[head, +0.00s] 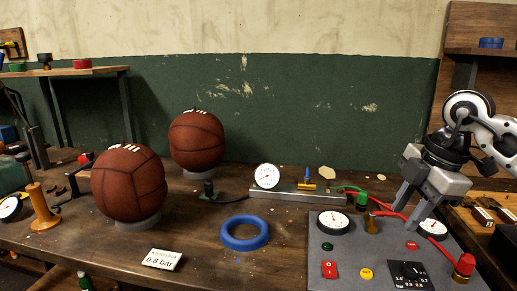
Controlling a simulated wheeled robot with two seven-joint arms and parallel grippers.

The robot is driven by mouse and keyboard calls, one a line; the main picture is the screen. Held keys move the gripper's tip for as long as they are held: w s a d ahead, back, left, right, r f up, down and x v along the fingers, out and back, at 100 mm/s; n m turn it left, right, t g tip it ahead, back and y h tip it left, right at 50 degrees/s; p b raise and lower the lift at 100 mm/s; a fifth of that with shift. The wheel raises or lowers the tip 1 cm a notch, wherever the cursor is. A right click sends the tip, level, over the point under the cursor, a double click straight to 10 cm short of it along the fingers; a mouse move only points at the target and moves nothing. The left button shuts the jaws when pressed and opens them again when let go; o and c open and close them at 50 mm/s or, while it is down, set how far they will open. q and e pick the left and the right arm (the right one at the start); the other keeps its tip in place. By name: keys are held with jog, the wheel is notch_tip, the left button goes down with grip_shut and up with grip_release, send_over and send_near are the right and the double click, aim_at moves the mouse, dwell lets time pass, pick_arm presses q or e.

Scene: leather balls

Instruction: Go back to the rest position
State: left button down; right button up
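My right gripper (410,212) comes in from the right and hangs, fingers down, over the grey control panel (330,262). Its two fingers look apart, with nothing clearly held between them. A red hose (386,206) passes close by the fingertips; I cannot tell whether they touch it. My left gripper is not in view. Two brown leather balls stand upright on small ring bases: a front ball (129,184) at left and a rear ball (197,142) behind it to the right.
A blue ring (244,233) lies mid-table beside a "0.8 bar" card (161,259). A gauge (267,176) stands by a metal rail (300,195). A wooden shelf (478,52) rises at right.

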jog(key=s+a+f+n+t+y, duration=0.1)
jog(key=s+a+f+y, duration=0.1)
jog(key=a+y, duration=0.55)
jog(key=s+a+f+n+t+y, duration=0.1)
jog(key=s+a+y, duration=0.3)
jog(key=a, duration=0.6)
jog(key=s+a+f+n+y, duration=0.1)
jog(key=a+f+y, duration=0.1)
jog(key=a+y, duration=0.6)
jog(key=d+f+m+t+h, duration=0.4)
jog(key=f+m+t+h, duration=0.2)
jog(key=f+m+h, duration=0.15)
jog(key=d+f+m+t+h, duration=0.4)
jog(key=f+m+t+h, duration=0.3)
jog(key=m, duration=0.2)
jog(key=s+d+f+m+g+h, duration=0.2)
jog(key=s+f+g+h, duration=0.2)
jog(key=s+f, duration=0.8)
jog(key=shift+d+f+g, duration=0.2)
jog(key=shift+f+g, duration=0.35)
jog(key=shift+g, duration=0.65)
